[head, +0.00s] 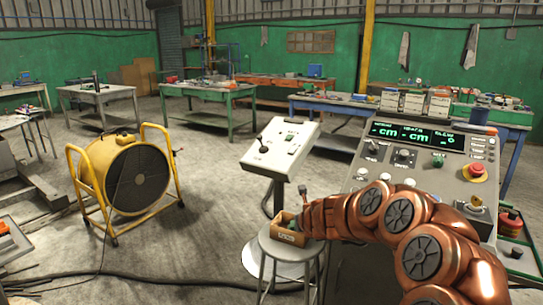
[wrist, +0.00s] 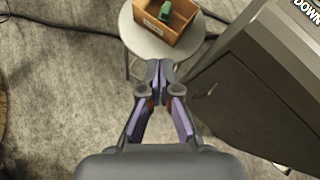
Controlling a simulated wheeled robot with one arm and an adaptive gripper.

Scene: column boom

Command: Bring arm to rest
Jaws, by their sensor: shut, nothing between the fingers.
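My arm, copper-coloured and segmented, reaches in from the lower right of the head view toward a round stool. My gripper (wrist: 160,70) shows in the wrist view, its two fingers shut together with nothing between them. It appears above the near edge of the round grey stool (wrist: 140,48). In the head view the gripper is mostly hidden at the arm's far end. A small open wooden box (wrist: 192,42) stands on the stool just beyond the fingertips, with a green object (wrist: 165,12) inside. The box also shows in the head view (head: 287,237).
A grey control console (head: 350,190) with a green display stands close on the right. A white panel on a post (head: 283,148) rises behind the stool. A yellow fan (head: 125,175) stands at left. Cables cross the floor. Open concrete floor lies between fan and stool.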

